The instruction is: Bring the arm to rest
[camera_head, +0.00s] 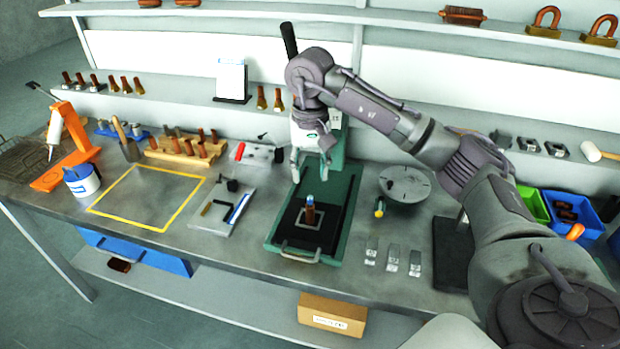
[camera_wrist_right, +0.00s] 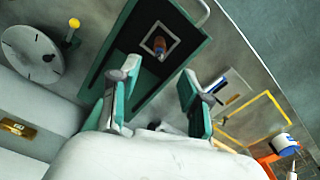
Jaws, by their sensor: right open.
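My right arm reaches in from the right side of the head view. Its gripper (camera_head: 312,168) hangs above the back part of the green tray (camera_head: 272,236). In the right wrist view the two fingers of the gripper (camera_wrist_right: 158,95) stand wide apart with nothing between them. A small brown piece with a blue top (camera_head: 310,211) stands upright in the square frame on the tray's black plate; it also shows in the right wrist view (camera_wrist_right: 159,44). The gripper is apart from this piece. My left gripper is not in view.
A round grey plate (camera_head: 405,184) and several small clear blocks (camera_head: 393,256) lie right of the tray. A yellow-outlined area (camera_head: 150,195) on the left is bare. An orange stand (camera_head: 75,150) is at far left.

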